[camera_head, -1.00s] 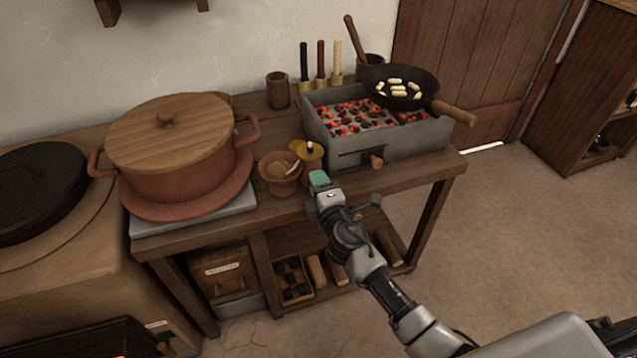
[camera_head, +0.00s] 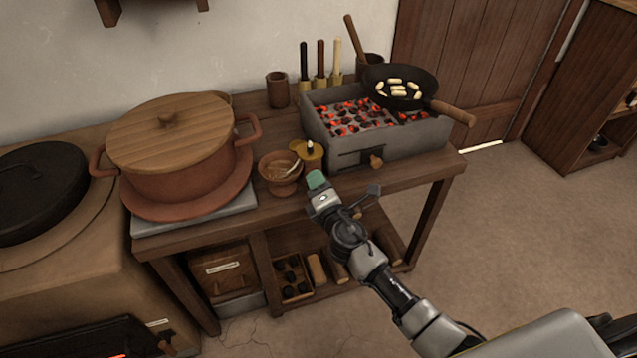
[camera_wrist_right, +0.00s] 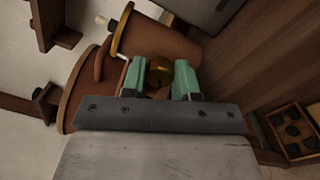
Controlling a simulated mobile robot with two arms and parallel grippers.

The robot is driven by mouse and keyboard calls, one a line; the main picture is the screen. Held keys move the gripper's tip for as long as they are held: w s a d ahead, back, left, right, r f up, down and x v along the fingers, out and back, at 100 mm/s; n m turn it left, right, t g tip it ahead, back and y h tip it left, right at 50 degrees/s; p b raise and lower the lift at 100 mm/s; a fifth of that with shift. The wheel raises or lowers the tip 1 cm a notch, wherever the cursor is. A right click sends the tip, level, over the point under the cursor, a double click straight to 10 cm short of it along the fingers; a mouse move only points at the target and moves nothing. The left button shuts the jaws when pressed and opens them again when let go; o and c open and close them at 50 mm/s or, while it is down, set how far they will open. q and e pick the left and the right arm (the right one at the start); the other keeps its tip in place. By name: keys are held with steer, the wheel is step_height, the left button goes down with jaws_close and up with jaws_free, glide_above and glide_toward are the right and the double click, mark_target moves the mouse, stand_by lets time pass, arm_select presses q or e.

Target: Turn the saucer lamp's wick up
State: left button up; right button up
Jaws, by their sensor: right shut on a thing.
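The saucer lamp (camera_head: 311,155) stands on the table between the terracotta bowl and the charcoal brazier. It has a brass-coloured top and a pale wick tip. In the right wrist view its terracotta body (camera_wrist_right: 160,42), brass rim and pale wick tip lie just beyond my fingers. My right gripper (camera_head: 316,180) is at the table's front edge, close in front of the lamp. Its green fingertips (camera_wrist_right: 160,75) are shut on a small brass knob (camera_wrist_right: 160,82) at the lamp's side; the fingers partly hide the knob. My left gripper is not in view.
A terracotta bowl (camera_head: 279,174) with a spoon stands just left of the lamp. A large lidded pot (camera_head: 190,168) is farther left. The brazier (camera_head: 395,147) with a frying pan (camera_head: 402,97) stands to the right. Open floor lies right of the table.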

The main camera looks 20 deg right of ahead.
steer(key=o, duration=0.7)
steer(key=shift+o, duration=1.1)
